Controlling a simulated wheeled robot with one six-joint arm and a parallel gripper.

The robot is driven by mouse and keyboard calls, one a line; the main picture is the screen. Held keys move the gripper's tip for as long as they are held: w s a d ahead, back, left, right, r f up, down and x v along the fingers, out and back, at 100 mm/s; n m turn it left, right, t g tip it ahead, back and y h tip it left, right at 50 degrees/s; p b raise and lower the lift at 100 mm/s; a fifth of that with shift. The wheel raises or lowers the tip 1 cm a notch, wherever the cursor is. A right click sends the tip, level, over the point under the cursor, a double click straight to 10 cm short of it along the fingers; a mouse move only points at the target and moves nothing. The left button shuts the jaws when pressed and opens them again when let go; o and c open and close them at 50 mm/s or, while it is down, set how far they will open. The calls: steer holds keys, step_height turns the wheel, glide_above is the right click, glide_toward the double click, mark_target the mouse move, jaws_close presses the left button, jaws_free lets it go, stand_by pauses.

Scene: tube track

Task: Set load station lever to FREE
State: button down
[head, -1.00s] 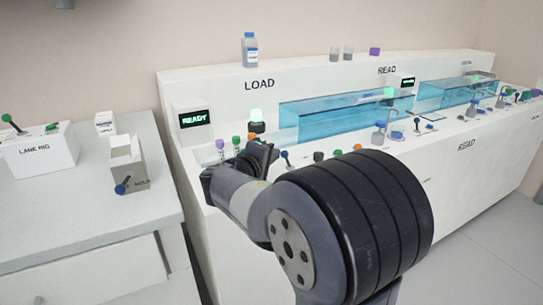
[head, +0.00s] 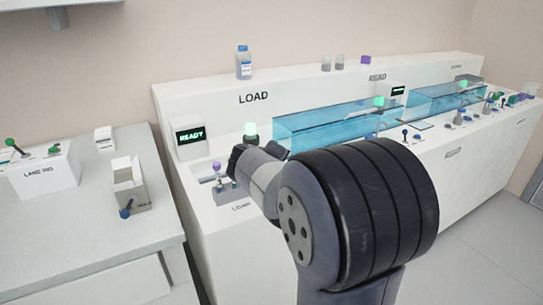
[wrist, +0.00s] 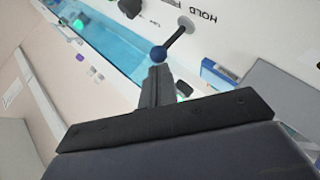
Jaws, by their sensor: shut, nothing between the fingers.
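In the head view my gripper (head: 238,156) is over the LOAD end of the white bench, and my arm hides the lever there.
A blue clear tank (head: 325,125) runs along the bench. A purple-capped tube (head: 217,166) stands left of my gripper. A side table (head: 100,225) is at the left.

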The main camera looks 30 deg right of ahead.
steer(key=shift+d+r+y+p, duration=0.45)
steer(key=shift+d+y+p, duration=0.15)
steer(key=shift+p, duration=0.4)
steer(key=shift+f+m, duration=0.3)
steer(key=shift+f, duration=0.05)
steer(key=shift+r+p, duration=0.45)
steer(key=shift+r, duration=0.4)
